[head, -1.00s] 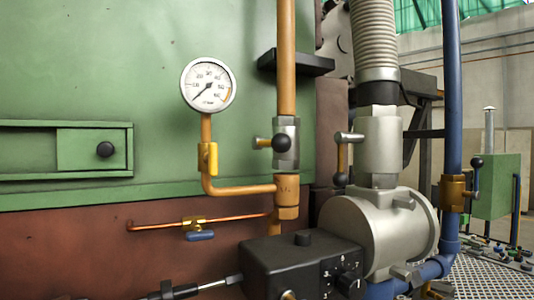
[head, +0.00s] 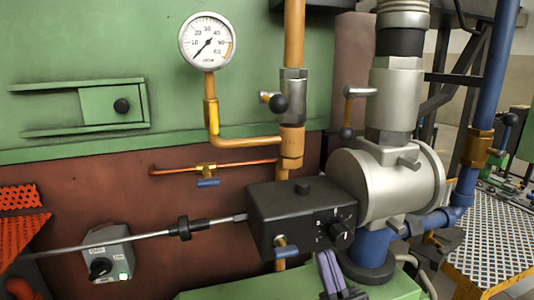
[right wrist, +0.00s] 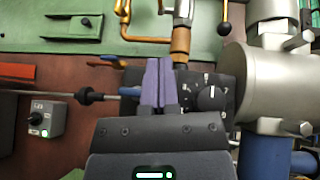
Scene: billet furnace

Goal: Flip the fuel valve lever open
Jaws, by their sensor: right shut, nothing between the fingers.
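A steel valve (head: 292,95) sits on the vertical orange pipe, right of the pressure gauge. Its short lever (head: 280,103) ends in a black ball knob that shows in front of the valve body. Which valve is the fuel valve is not labelled. In the right wrist view the steel valve (right wrist: 183,12) is at the top edge. My right gripper (head: 328,256), with purple fingers, is low in the head view, below the valve and in front of the black control box. Its fingers (right wrist: 160,62) are shut and empty, apart from the lever. My left gripper is not in view.
The black control box (head: 300,212) and the grey blower (head: 385,185) stand below and right of the valve. Another lever (head: 347,125) hangs by the grey pipe. A blue pipe valve (head: 478,148) is at right. The gauge (head: 208,42) and a blue-handled valve (head: 207,172) are left.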

